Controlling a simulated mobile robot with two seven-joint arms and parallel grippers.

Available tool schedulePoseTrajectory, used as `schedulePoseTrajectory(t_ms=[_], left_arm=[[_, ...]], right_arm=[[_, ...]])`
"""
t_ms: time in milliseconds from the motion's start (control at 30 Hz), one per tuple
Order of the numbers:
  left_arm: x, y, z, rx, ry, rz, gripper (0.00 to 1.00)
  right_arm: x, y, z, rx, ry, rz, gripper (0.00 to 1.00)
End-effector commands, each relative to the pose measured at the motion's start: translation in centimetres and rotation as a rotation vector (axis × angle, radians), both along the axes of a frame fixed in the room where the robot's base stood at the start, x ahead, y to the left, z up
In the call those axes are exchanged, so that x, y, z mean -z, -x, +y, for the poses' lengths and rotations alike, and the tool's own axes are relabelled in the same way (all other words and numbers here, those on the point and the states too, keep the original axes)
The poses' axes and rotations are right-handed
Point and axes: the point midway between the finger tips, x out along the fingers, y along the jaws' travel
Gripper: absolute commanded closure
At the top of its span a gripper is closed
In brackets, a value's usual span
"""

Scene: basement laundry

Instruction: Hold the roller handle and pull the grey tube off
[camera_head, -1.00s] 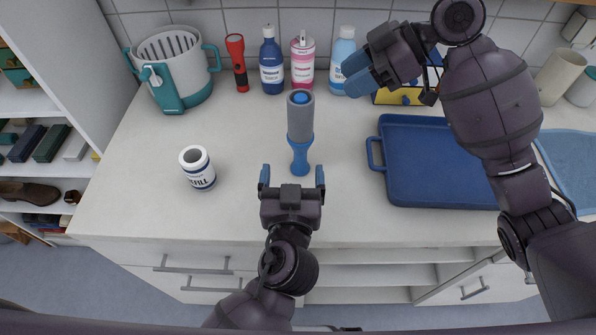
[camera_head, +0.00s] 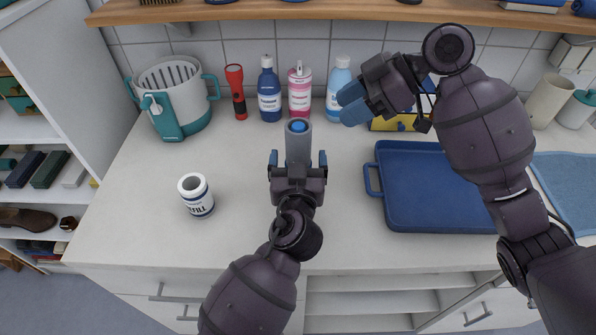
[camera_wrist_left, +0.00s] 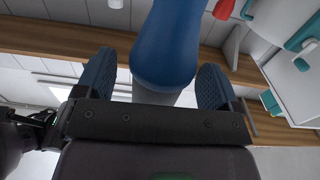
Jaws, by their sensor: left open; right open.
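The roller stands upright on the counter, its grey tube (camera_head: 298,146) on top with a blue end showing. Its blue handle is hidden behind my left gripper in the head view. In the left wrist view the blue handle (camera_wrist_left: 168,45) lies between the open fingers, with part of the grey tube (camera_wrist_left: 160,96) below it in the picture. My left gripper (camera_head: 298,160) is open around the roller, and a gap shows beside the fingers. My right gripper (camera_head: 345,104) is open and empty, raised at the right of the roller in front of the bottles.
A blue tray (camera_head: 440,185) lies to the right and a white jar labelled "FILL" (camera_head: 196,196) stands to the left. Behind are a red torch (camera_head: 236,92), several bottles (camera_head: 300,92) and a teal-white bucket (camera_head: 172,95).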

Motion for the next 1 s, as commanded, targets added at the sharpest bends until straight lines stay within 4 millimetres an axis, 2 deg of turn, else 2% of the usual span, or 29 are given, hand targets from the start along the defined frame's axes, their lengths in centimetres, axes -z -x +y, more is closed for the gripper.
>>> schedulePoseTrajectory(t_ms=[167, 433, 767, 967, 1000], left_arm=[[-0.03, -0.70, 0.00, 0.000, -0.001, 0.000, 0.12], [-0.02, -0.75, 0.00, 0.000, 0.000, 0.000, 0.14], [-0.02, -0.73, 0.00, 0.000, 0.000, 0.000, 0.65], [-0.02, -0.72, 0.00, 0.000, 0.000, 0.000, 0.65], [-0.03, -0.72, 0.00, 0.000, 0.000, 0.000, 0.65]], right_arm=[[0.00, 0.00, 0.00, 0.000, 0.000, 0.000, 0.57], [0.00, 0.00, 0.00, 0.000, 0.000, 0.000, 0.57], [0.00, 0.00, 0.00, 0.000, 0.000, 0.000, 0.57], [0.00, 0.00, 0.00, 0.000, 0.000, 0.000, 0.57], [0.01, 0.00, 0.01, 0.000, 0.000, 0.000, 0.51]])
